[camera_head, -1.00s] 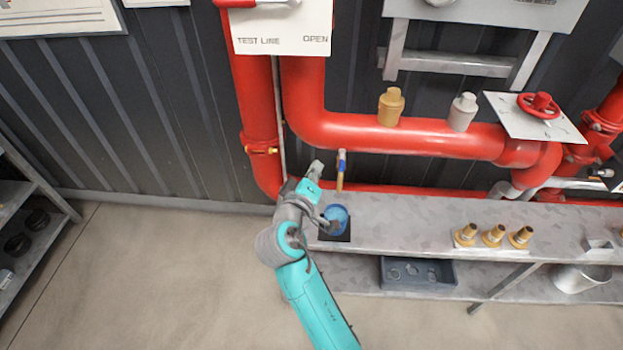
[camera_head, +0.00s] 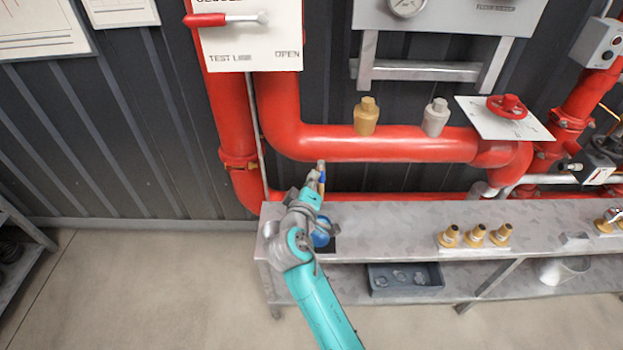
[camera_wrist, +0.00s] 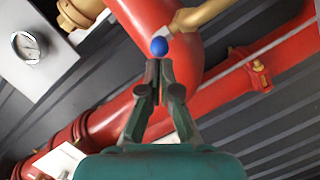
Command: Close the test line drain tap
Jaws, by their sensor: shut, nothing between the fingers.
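The drain tap hangs under the big red test line pipe (camera_head: 375,144), with a small blue handle (camera_head: 321,179) and a brass spout below. In the wrist view the handle's blue rounded end (camera_wrist: 159,46) sits just beyond my fingertips, with the brass part (camera_wrist: 200,14) behind it. My gripper (camera_head: 312,190) is right at the tap in the head view and partly covers it. In the wrist view my gripper (camera_wrist: 157,70) is shut and empty, its tips just short of the blue end. I cannot tell whether they touch.
A grey metal bench (camera_head: 385,222) runs below the pipe. A blue cup (camera_head: 322,232) on it is partly hidden by my arm. Brass fittings (camera_head: 475,236) stand further right. A red lever (camera_head: 204,20) on the test line plate is above left.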

